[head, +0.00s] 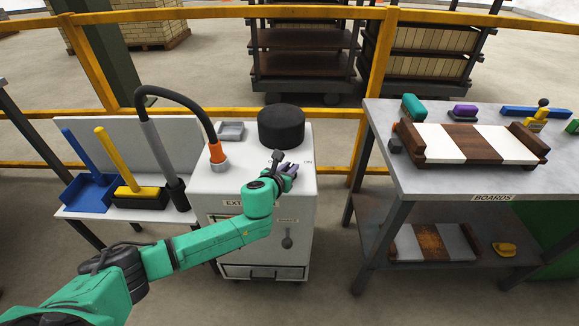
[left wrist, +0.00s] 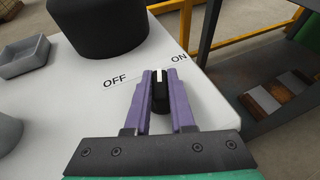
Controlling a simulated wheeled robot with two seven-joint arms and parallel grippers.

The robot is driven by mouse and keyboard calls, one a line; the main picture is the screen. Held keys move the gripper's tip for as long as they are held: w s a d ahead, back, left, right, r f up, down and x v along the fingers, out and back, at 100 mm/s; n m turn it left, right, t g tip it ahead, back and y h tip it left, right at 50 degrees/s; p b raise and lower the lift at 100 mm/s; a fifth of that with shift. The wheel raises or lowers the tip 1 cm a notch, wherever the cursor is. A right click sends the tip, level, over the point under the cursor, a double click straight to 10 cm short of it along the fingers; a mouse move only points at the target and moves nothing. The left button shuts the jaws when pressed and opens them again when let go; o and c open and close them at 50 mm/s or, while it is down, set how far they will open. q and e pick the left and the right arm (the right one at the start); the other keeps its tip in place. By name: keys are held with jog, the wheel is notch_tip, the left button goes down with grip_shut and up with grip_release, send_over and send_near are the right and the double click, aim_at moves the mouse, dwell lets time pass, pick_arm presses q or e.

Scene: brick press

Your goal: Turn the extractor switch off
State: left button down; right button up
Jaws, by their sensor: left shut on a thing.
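The extractor (head: 264,204) is a white cabinet at the middle of the head view. Its switch (left wrist: 160,92) is a small black knob with a white line on its top, on the cabinet's white top panel. The line points up the left wrist picture, between the printed words OFF on the left and ON on the upper right. My left gripper (head: 287,172) is over the right part of the cabinet top. In the left wrist view its purple fingers (left wrist: 160,88) are shut on the knob, one on each side. My right gripper is not in view.
A black round cap (head: 281,127) and a grey tray (head: 230,131) sit on the cabinet top. An orange-ended hose (head: 216,152) stands at its left. A boards table (head: 390,130) is at the right, brushes (head: 138,190) at the left.

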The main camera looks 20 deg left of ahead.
pick_arm(q)
jog(key=n+y+p, duration=0.1)
jog(key=n+y, duration=0.2)
jog(key=shift+d+r+p, duration=0.15)
jog(key=shift+p, duration=0.15)
jog(key=shift+n+g+y+p, duration=0.35)
jog(key=shift+n+y, duration=0.45)
jog(key=shift+y, duration=0.4)
jog(key=shift+n+y, duration=0.5)
jog(key=shift+f+n+g+y, duration=0.25)
jog(key=shift+n+g+y, duration=0.5)
jog(key=shift+n+y, duration=0.2)
jog(key=shift+f+n+g+y+b, duration=0.15)
jog(key=shift+n+g+y+b, duration=0.35)
jog(key=shift+n+y+b, duration=0.4)
jog(key=n+g+y+b, duration=0.2)
jog(key=b, duration=0.1)
jog(key=shift+n+b, duration=0.35)
jog(key=shift+b, duration=0.05)
jog(key=shift+n+g+y+b, duration=0.45)
jog(key=shift+n+g+b, duration=0.15)
jog(key=shift+g+b, duration=0.25)
jog(key=shift+r, duration=0.2)
